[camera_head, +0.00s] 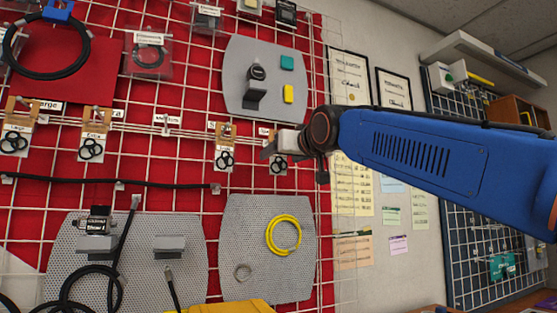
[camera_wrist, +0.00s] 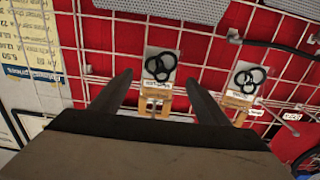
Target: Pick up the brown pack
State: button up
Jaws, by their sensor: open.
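Several packs with brown header cards and black rings hang on the white wire grid. In the head view, one brown pack (camera_head: 278,163) hangs just beside my gripper (camera_head: 272,149), partly hidden by it. Another brown pack (camera_head: 224,153) hangs to its left. In the wrist view, where the grid appears upside down, the nearest brown pack (camera_wrist: 157,103) shows between the fingers of my gripper (camera_wrist: 158,78), with its clear ring part above the brown card. The fingers are apart and hold nothing. I cannot tell how far the pack is from them.
More brown packs (camera_head: 92,142) hang farther left. A grey panel (camera_head: 240,85) with coloured blocks is above, and a perforated panel (camera_head: 300,215) with a yellow ring (camera_head: 284,235) is below. A black hose (camera_head: 120,185) runs across the grid. Papers (camera_head: 350,80) hang on the right wall.

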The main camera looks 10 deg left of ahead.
aim_at(274, 161)
jog(key=shift+x, duration=3.2)
jog(key=shift+f, duration=0.1)
jog(key=c, duration=1.1)
